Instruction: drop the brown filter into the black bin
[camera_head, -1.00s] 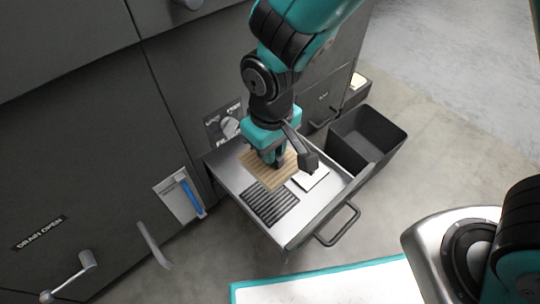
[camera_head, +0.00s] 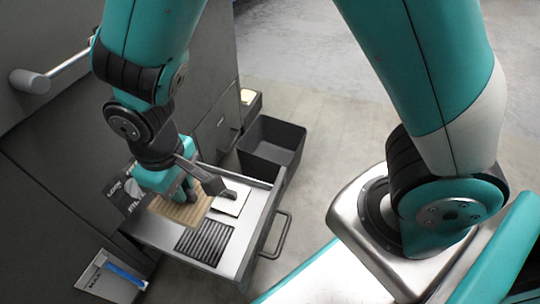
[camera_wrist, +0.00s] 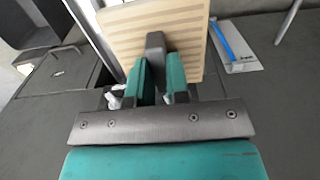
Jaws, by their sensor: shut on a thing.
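My gripper (camera_head: 180,190) is shut on the brown filter (camera_head: 182,213), a tan, pleated square panel. The filter is over the left part of the open drawer (camera_head: 150,238); its height above the drawer floor is hard to tell. In the wrist view, the fingers (camera_wrist: 160,80) are in front of the striped filter (camera_wrist: 125,35), whose lower part they hide. The black bin (camera_head: 290,160) stands on the floor beyond the drawer, up and to the right of my gripper. The visible part of its inside looks empty.
A dark ribbed filter (camera_head: 204,245) and a white panel (camera_head: 238,195) lie in the drawer. The drawer's handle (camera_head: 282,238) juts out to the right. A small dark box (camera_head: 252,108) with a pale piece stands behind the bin. Grey cabinets fill the left.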

